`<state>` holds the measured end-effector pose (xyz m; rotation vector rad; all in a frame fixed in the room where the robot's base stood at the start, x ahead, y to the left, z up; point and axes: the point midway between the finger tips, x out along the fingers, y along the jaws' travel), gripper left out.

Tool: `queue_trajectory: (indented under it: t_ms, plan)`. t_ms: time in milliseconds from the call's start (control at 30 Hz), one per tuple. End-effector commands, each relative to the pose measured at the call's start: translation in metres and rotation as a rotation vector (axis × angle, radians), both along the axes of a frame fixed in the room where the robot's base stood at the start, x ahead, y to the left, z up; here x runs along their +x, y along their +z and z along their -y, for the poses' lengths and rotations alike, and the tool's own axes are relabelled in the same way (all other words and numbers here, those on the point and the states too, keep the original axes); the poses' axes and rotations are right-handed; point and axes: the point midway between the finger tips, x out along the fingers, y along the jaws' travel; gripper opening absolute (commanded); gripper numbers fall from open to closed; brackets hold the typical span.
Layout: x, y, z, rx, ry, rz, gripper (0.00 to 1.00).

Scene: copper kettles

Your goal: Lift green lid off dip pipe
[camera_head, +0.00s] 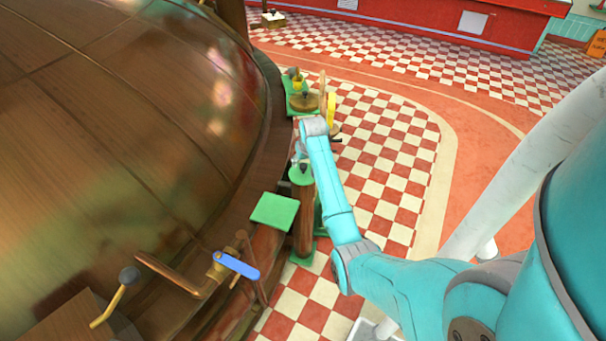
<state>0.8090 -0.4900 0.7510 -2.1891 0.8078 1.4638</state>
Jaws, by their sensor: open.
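The round green lid (301,175) sits on top of the upright brown dip pipe (303,225), beside the large copper kettle. The pipe rises from a green foot near the checkered floor. My gripper (300,160) is at the end of my teal arm, just above the lid and close to it. It is open. It is small and partly hidden by my wrist, so I cannot tell whether its fingers touch the lid.
The copper kettle (120,120) fills the left. A green square plate (275,210) stands left of the pipe. A blue-handled valve (237,265) and a yellow bent lever (112,302) are at lower left. More green and yellow fittings (300,92) stand behind my wrist. Checkered floor (385,150) lies open to the right.

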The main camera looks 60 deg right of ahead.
Motion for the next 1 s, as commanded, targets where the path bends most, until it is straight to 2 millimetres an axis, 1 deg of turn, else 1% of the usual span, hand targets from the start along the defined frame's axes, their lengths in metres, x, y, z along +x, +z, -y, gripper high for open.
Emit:
queue_trajectory:
  t_ms: [200, 300, 433, 633, 667, 700, 767, 800, 867, 900, 1000]
  plan:
    - [0.007, -0.029, 0.009, 0.001, 0.000, -0.001, 0.60]
    - [0.009, -0.038, 0.012, 0.001, 0.000, -0.001, 0.60]
    - [0.011, -0.043, 0.013, 0.001, 0.000, -0.001, 0.60]
    - [0.011, -0.043, 0.013, 0.000, 0.000, 0.000, 0.60]
    - [0.011, -0.043, 0.013, 0.000, 0.000, 0.000, 0.53]
    - [0.011, -0.043, 0.013, 0.000, 0.000, 0.000, 0.43]
    - [0.011, -0.043, 0.013, 0.000, 0.000, 0.000, 0.28]
    - [0.011, -0.043, 0.013, 0.000, 0.000, 0.000, 0.18]
    - [0.011, -0.043, 0.013, 0.000, 0.000, 0.000, 0.03]
    - [0.011, -0.043, 0.013, 0.000, 0.000, 0.000, 0.00]
    - [0.011, -0.043, 0.013, -0.001, 0.000, 0.001, 0.00]
